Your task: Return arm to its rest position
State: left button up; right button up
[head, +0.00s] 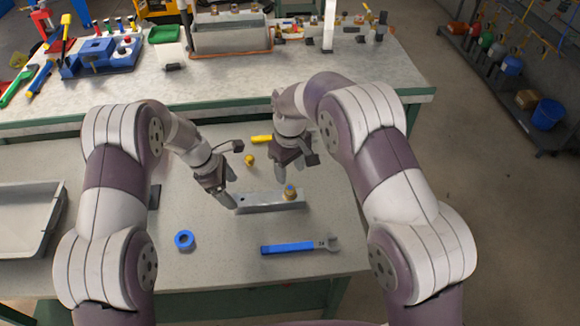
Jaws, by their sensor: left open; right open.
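My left gripper (228,199) is open and empty beside the left end of a grey metal block (262,204) on the near table. I cannot tell whether it touches the block. My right gripper (291,171) is open above the table, just behind the block's right part. A small brass fitting (290,191) sits on the right end of the block. Both arms are bent in over the table from the sides.
A blue-handled wrench (290,247) and a blue ring (184,240) lie in front. A yellow piece (249,160) lies behind the block. A grey tray (28,220) is at the left. The far bench (330,75) holds a grey bin (231,36) and tools.

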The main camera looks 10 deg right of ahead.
jog(key=shift+f, duration=0.3)
pick_arm(q)
jog(key=v, duration=0.6)
jog(key=shift+r, duration=0.15)
